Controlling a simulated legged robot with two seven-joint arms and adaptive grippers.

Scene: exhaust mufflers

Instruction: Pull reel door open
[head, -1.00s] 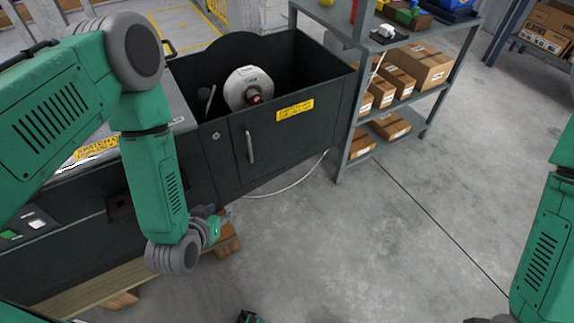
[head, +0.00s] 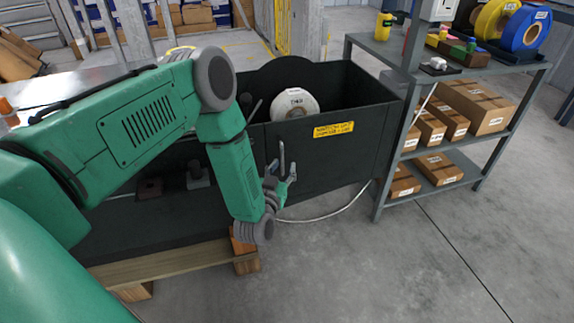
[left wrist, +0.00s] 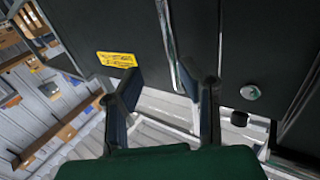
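The reel door (head: 325,155) is the dark front panel of the black reel box, below a yellow label, and looks closed. Its upright silver handle (head: 282,155) is near the panel's left side. My left gripper (head: 281,174) is at the handle's lower part. In the left wrist view, its two fingers (left wrist: 163,78) are apart, and the handle (left wrist: 167,35) runs into the gap between them. I cannot tell whether they touch it. The door's dark face (left wrist: 120,25) and a round silver lock (left wrist: 249,92) also show there. My right gripper is not in view.
A white reel (head: 295,103) sits inside the open-topped box. A grey shelf (head: 460,75) with cardboard boxes and spools stands close on the right. A wooden pallet (head: 180,266) lies under the machine. A pale cable (head: 335,215) runs along the floor. The front floor is clear.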

